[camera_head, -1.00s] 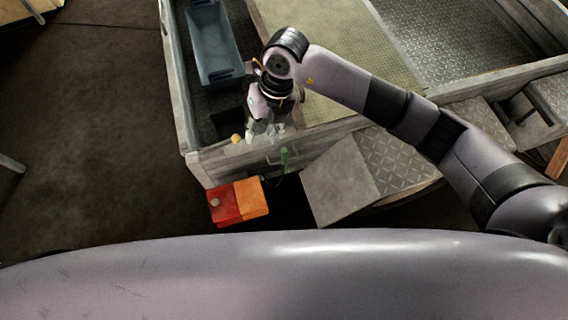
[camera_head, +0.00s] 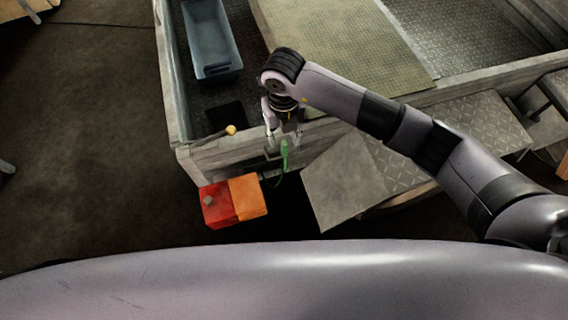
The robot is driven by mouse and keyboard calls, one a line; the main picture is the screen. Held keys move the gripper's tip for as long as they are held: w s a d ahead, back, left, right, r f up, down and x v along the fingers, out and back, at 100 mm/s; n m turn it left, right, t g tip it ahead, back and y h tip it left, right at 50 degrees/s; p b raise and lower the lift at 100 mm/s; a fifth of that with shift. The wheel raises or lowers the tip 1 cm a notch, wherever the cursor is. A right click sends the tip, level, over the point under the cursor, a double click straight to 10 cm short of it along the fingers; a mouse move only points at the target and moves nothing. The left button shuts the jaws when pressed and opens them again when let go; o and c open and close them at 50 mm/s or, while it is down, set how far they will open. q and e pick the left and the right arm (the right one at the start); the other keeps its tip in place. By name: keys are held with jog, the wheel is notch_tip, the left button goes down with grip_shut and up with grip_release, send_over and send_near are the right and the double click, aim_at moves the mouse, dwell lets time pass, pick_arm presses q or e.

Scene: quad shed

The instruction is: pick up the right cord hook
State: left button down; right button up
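My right gripper (camera_head: 283,133) points down at the front wall of the grey cargo bed (camera_head: 225,152). Its two fingers look spread, with nothing seen held between them. A small green hook-like piece (camera_head: 285,151) stands out from the front wall just below the fingertips, with a thin green cord hanging by it; it may be the right cord hook. I cannot tell whether the fingers touch it. A yellow-tipped piece (camera_head: 230,130) sticks up at the wall's top edge, left of the gripper. My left gripper is out of view.
A red box (camera_head: 217,204) and an orange box (camera_head: 247,197) sit below the front wall. A blue-grey bin (camera_head: 211,40) lies inside the bed. A tilted grey panel (camera_head: 343,183) is close on the right.

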aim_at(284, 142)
jog(key=f+b, duration=0.2)
jog(key=f, duration=0.1)
jog(key=f+b, duration=0.2)
jog(key=shift+w+f, duration=0.1)
jog(key=shift+w, duration=0.15)
jog(key=shift+d, duration=0.1)
jog(key=shift+c, duration=0.3)
grip_shut()
